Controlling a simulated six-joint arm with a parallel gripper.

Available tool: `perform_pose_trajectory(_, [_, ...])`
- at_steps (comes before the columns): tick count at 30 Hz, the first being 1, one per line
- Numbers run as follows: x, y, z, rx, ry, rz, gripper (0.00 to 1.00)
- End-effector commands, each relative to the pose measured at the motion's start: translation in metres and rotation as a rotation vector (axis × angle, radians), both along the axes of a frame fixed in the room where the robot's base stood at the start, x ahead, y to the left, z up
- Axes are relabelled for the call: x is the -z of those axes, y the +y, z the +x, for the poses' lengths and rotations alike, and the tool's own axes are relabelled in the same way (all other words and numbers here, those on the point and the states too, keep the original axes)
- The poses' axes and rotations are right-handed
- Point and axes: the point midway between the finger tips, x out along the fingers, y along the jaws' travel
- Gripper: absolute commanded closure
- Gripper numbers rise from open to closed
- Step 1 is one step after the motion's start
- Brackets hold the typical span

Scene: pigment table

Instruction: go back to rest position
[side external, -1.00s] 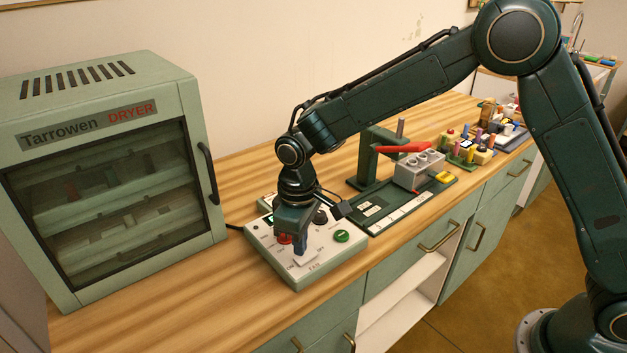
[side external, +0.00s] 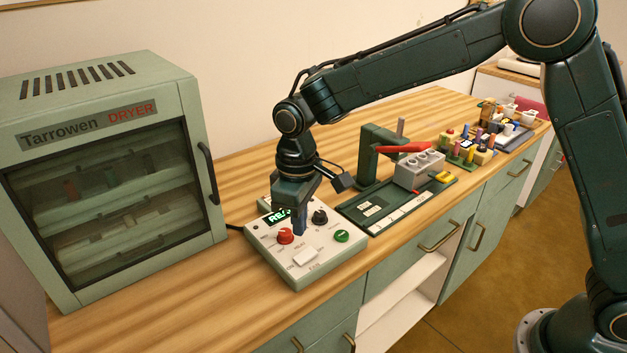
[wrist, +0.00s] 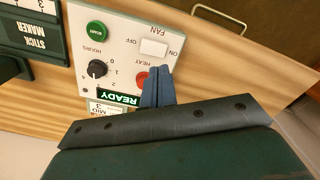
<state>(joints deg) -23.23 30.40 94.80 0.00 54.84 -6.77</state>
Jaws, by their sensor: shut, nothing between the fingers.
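My gripper (side external: 300,226) is shut and empty, pointing down above the control box (side external: 278,272). Its blue fingers also show together in the wrist view (wrist: 158,80). The box carries a red knob (side external: 285,236), a black knob (side external: 320,217), a green button (side external: 341,236) and a white fan switch (side external: 305,258). Its display (wrist: 118,97) reads READY in the wrist view and is partly hidden by my gripper in the side view. I cannot tell the exact gap between the fingertips and the box.
The green dryer (side external: 110,180) stands at the left with its door shut. The stick maker (side external: 385,199) with a red lever (side external: 403,147) stands right of the box. Colored sticks and blocks (side external: 470,145) sit farther back. The wooden counter's front strip (side external: 170,318) is clear.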

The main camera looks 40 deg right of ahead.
Motion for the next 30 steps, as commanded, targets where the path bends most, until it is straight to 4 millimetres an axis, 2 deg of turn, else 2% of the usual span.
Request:
perform_pose_trajectory(11, [-0.002, -0.001, 0.000, 0.001, -0.002, 0.001, 1.00])
perform_pose_trajectory(16, [-0.012, -0.008, -0.003, 0.015, -0.015, 0.006, 1.00])
perform_pose_trajectory(23, [-0.047, -0.033, -0.019, 0.064, -0.060, 0.024, 1.00])
perform_pose_trajectory(30, [-0.089, -0.070, -0.049, 0.139, -0.125, 0.048, 1.00])
